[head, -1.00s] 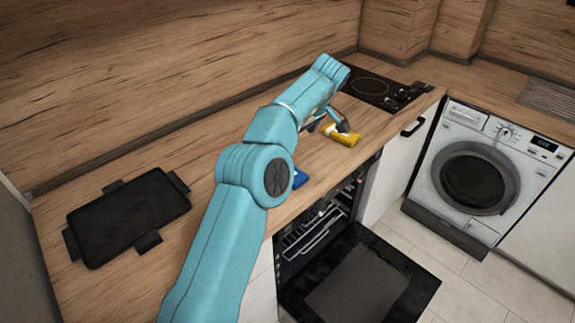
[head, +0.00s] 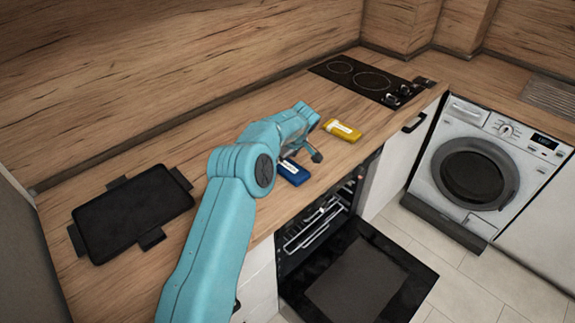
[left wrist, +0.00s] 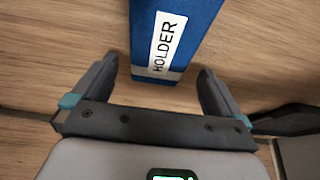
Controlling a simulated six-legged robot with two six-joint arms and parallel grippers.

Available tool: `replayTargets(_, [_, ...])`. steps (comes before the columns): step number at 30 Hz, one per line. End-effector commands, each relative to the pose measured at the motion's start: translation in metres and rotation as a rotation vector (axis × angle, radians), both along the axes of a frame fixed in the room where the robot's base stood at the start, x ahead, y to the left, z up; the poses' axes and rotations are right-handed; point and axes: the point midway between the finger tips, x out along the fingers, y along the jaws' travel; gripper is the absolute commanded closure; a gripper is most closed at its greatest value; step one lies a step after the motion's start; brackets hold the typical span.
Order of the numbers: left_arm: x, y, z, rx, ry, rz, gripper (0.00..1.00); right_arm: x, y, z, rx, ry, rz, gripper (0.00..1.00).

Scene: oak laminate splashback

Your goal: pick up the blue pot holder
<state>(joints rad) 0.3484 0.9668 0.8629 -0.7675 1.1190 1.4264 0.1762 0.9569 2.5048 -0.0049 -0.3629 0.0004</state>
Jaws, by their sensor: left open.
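The blue pot holder (head: 292,172) lies on the wooden worktop near its front edge, above the open oven. In the left wrist view the blue pot holder (left wrist: 192,45) shows a white label reading "HOLDER". My left gripper (head: 303,156) is over the worktop at the pot holder and partly hides it. In the left wrist view my left gripper (left wrist: 157,88) is open, with one finger on each side of the pot holder's near end and gaps between. My right gripper is not in view.
A yellow block-like item (head: 342,131) with a white label lies further along the worktop. A black tray (head: 130,213) lies at the left. The hob (head: 368,80) is at the back. The oven door (head: 368,278) hangs open below, and a washing machine (head: 475,170) stands at the right.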

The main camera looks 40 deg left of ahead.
Motion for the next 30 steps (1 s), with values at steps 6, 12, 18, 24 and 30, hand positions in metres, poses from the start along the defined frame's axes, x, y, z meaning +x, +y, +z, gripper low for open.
replayTargets(6, [0.0012,0.0037,-0.0085,0.0,-0.001,0.0,0.0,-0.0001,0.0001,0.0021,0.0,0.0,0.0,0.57])
replayTargets(12, [0.0012,0.0038,-0.0084,0.0,0.0,0.0,0.0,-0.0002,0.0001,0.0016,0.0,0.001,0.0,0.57])
replayTargets(18, [0.001,0.0033,-0.0098,0.0,0.0,-0.001,0.0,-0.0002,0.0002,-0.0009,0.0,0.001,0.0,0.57])
replayTargets(24, [0.0009,0.0033,-0.0111,0.0,0.0,-0.001,0.0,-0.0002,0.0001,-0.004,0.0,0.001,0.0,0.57])
replayTargets(30, [0.001,0.0033,-0.011,0.0,0.0,-0.001,0.23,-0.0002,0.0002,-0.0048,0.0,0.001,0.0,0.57])
